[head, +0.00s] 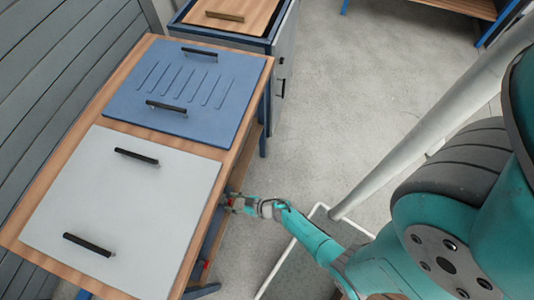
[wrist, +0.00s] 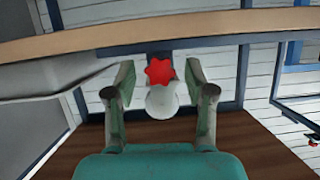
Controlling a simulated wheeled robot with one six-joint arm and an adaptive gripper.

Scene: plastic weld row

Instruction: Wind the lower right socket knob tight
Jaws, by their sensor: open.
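A red star-shaped knob (wrist: 159,72) shows in the middle of the wrist view, in front of a dark blue post. A pale round part (wrist: 162,100) shows just below it. My gripper (wrist: 158,78) is open, with one finger on each side of the knob and a visible gap on both sides. In the head view my gripper (head: 240,204) is beside the right edge of the bench, with a bit of red (head: 229,203) at its tip. A second red part (head: 202,267) shows lower along the bench side. I cannot tell which socket the knob belongs to.
The wooden bench (head: 255,95) carries a white panel (head: 125,200) and a blue slotted panel (head: 180,90), both with black handles. Its edge (wrist: 225,26) crosses above the knob in the wrist view. Grey floor (head: 345,110) is open to the right.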

